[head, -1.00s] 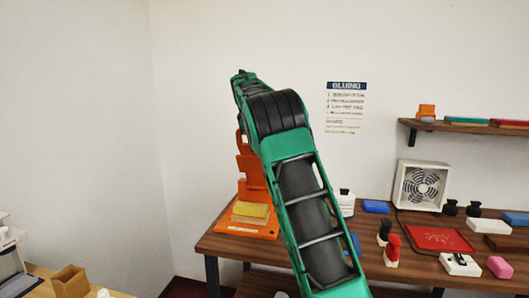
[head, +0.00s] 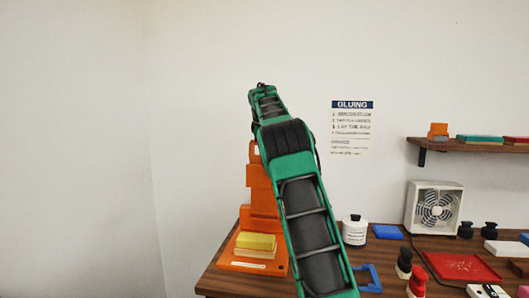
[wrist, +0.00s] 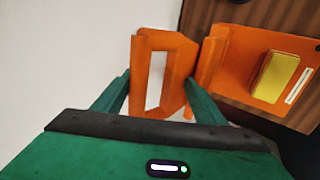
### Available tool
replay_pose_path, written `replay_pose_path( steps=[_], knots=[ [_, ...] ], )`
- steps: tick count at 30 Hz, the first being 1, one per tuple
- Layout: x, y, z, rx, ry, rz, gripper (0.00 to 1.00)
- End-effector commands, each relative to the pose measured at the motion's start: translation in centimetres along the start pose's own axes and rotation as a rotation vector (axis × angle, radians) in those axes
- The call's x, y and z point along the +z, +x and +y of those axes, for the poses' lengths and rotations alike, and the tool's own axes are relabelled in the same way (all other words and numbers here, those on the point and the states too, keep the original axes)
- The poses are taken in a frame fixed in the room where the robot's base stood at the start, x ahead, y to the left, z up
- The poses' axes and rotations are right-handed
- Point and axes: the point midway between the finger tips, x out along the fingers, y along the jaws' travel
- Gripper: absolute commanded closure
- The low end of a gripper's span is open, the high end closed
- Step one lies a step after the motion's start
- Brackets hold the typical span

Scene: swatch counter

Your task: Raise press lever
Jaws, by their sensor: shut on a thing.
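The orange press stands on the left end of the workbench; its upright (head: 262,200) shows left of my arm in the head view. A yellow block (head: 257,241) lies on its base (head: 240,262). My arm covers part of the press, and my gripper is hidden there. In the wrist view, my gripper (wrist: 160,84) is shut on an orange slotted piece, which appears to be the press lever (wrist: 140,78), between its two green fingers. The press base (wrist: 233,62) and the yellow block (wrist: 278,72) show to the right, below the lever.
The brown workbench (head: 221,283) carries a white bottle (head: 354,231), a blue block (head: 387,232), a white fan (head: 434,208) and a red tray (head: 455,266) right of my arm. A shelf (head: 470,145) hangs at right. The wall left of the press is bare.

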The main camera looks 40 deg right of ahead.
Motion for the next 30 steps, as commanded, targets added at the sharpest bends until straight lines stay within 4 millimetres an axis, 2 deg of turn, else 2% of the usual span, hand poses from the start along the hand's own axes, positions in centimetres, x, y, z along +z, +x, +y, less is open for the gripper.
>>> replay_pose_path(
  steps=[1,11,12,14,23,26,30],
  knots=[
    [-0.9,1.1,-0.5,-0.011,-0.014,0.008,0.75],
    [-0.2,2.4,0.3,-0.014,-0.006,-0.004,0.75],
    [-0.1,2.4,0.3,-0.014,-0.005,-0.004,0.39],
    [0.0,2.5,0.3,-0.015,-0.004,-0.006,0.51],
    [0.0,2.4,0.1,-0.02,-0.004,-0.007,0.5],
    [0.0,1.5,0.1,-0.019,-0.004,-0.006,0.51],
    [0.3,-1.5,0.1,-0.012,-0.003,-0.001,0.52]
  ],
)
